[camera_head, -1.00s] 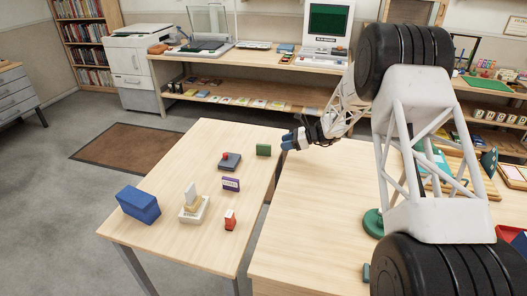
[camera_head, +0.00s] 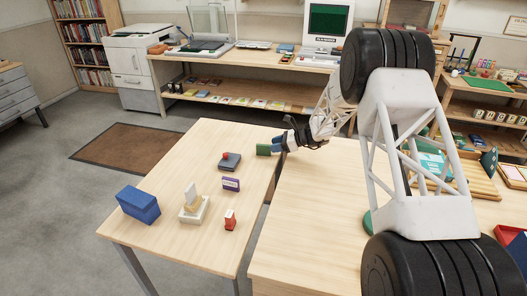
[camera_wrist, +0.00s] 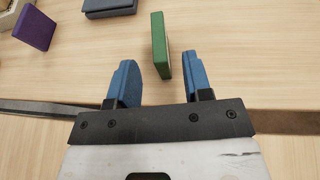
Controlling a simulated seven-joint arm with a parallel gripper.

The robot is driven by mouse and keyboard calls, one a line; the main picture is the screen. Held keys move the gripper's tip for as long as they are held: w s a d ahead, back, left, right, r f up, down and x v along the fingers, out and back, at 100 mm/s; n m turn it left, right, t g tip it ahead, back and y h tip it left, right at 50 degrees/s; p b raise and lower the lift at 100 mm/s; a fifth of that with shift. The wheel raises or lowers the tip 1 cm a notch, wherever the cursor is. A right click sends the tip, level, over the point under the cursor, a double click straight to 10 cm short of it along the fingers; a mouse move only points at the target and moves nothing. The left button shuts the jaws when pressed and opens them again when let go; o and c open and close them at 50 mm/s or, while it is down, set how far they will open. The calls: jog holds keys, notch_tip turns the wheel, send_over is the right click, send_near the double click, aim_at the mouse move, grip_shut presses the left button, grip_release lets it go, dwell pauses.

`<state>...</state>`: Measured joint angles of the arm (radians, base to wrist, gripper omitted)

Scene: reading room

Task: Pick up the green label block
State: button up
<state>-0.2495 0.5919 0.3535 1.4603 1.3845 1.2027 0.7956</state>
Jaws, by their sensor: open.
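The green label block (camera_head: 263,150) stands upright near the far right part of the left table. In the wrist view the green label block (camera_wrist: 161,45) is just beyond and between the fingertips, its near end close to the right finger. My gripper (camera_head: 275,146) has blue fingers and comes in from the right. In the wrist view my gripper (camera_wrist: 160,78) is open, with nothing held; contact with the block cannot be told.
On the left table (camera_head: 200,140) are a dark block with a red knob (camera_head: 229,162), a purple block (camera_head: 231,184), a red and white block (camera_head: 230,220), a stamp on a pale base (camera_head: 193,208) and a blue box (camera_head: 138,205). A gap separates it from the right table (camera_head: 300,230).

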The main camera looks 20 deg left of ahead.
jog(key=shift+x, duration=1.5)
jog(key=shift+c, duration=0.4)
grip_shut()
jog(key=shift+r, duration=0.1)
jog(key=shift+r, duration=0.8)
jog(key=shift+s+d+r, duration=0.1)
jog(key=shift+s+r, duration=0.05)
jog(key=shift+r, duration=0.75)
jog(key=s+d, duration=0.3)
jog(key=s, duration=0.4)
jog(key=s+d+r, duration=0.1)
jog(key=s+d, duration=0.2)
jog(key=s, duration=0.4)
jog(key=shift+d+r, duration=0.2)
jog(key=shift+d, duration=0.1)
jog(key=shift+s, duration=0.1)
